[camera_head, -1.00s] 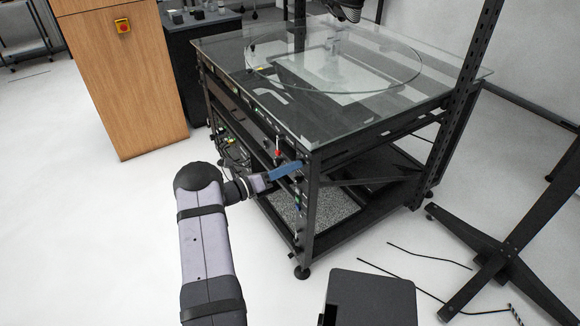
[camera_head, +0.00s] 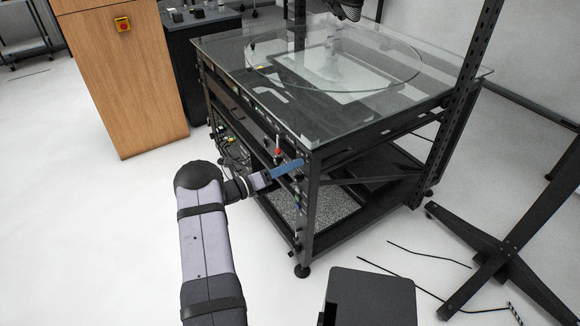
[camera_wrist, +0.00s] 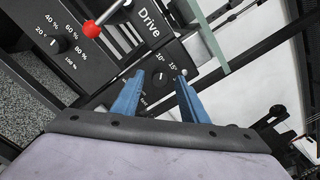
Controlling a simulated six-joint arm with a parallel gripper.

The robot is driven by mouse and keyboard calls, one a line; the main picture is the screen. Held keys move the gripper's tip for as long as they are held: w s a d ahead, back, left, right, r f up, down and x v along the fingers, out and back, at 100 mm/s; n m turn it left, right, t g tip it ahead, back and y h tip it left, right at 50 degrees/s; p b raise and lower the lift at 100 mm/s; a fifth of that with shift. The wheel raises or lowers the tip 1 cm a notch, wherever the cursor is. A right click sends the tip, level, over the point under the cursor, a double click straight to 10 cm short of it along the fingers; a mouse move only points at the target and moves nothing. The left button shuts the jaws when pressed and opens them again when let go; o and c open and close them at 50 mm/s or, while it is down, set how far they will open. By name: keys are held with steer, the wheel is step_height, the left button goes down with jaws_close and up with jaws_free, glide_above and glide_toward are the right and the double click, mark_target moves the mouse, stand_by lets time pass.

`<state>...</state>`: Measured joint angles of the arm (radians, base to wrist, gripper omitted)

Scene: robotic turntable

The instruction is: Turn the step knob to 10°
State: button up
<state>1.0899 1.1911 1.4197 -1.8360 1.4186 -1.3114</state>
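The step knob (camera_wrist: 159,80) is a small dark dial on the black control panel, with "10°" and "15°" printed by it, in the wrist view. My gripper (camera_wrist: 160,76) has two blue fingers, spread apart and pointing at the panel. The knob shows in the gap between the fingertips; whether they touch it I cannot tell. The white mark on the knob is small, and its exact setting is unclear. In the head view my gripper (camera_head: 288,169) is at the turntable frame's near corner, and the knob is too small to make out there.
A red-tipped lever (camera_wrist: 90,26) and a percent knob (camera_wrist: 55,46) share the panel left of my fingers. The glass top (camera_head: 310,125) overhangs the black frame (camera_head: 310,220). A wooden cabinet (camera_head: 130,90) stands at the left. The floor left of my arm is clear.

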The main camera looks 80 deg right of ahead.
steer(key=v, duration=0.7)
steer(key=shift+w+a, duration=0.1)
steer(key=shift+w, duration=0.05)
stand_by(0.5)
